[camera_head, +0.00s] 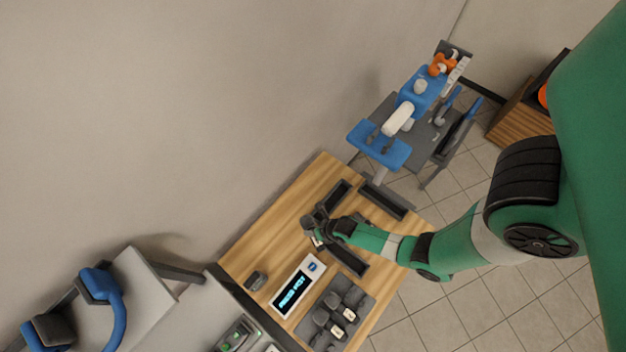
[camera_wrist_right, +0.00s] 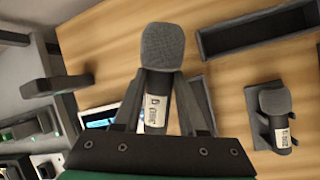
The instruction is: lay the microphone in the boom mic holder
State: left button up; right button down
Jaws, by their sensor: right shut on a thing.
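My right gripper (camera_head: 316,236) reaches in from the right above the wooden table. In the right wrist view it is shut on a microphone (camera_wrist_right: 168,55) with a dark grey foam head and a dark body with a white label. The head points away from the gripper, above the wood. A second, similar microphone (camera_wrist_right: 276,104) rests on a dark cradle (camera_wrist_right: 263,138) to the right. I cannot tell which of the dark holders is the boom mic holder. My left gripper is not in view.
The wooden table (camera_head: 290,222) has dark open trays (camera_head: 384,201) on it. A white display box (camera_head: 297,286) and a dark pad (camera_head: 360,317) with several microphones lie nearer. A small dark block (camera_head: 255,280) sits by the left edge. A blue stand (camera_head: 380,146) is beyond.

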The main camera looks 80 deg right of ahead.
jog(key=shift+r, duration=0.1)
notch_tip(320, 180, up, 3)
jog(key=p, duration=0.2)
jog(key=shift+w+f+p, duration=0.1)
jog(key=shift+f+p, duration=0.1)
jog(key=shift+p, duration=0.15)
jog(key=shift+f, duration=0.25)
jog(key=shift+m, duration=0.3)
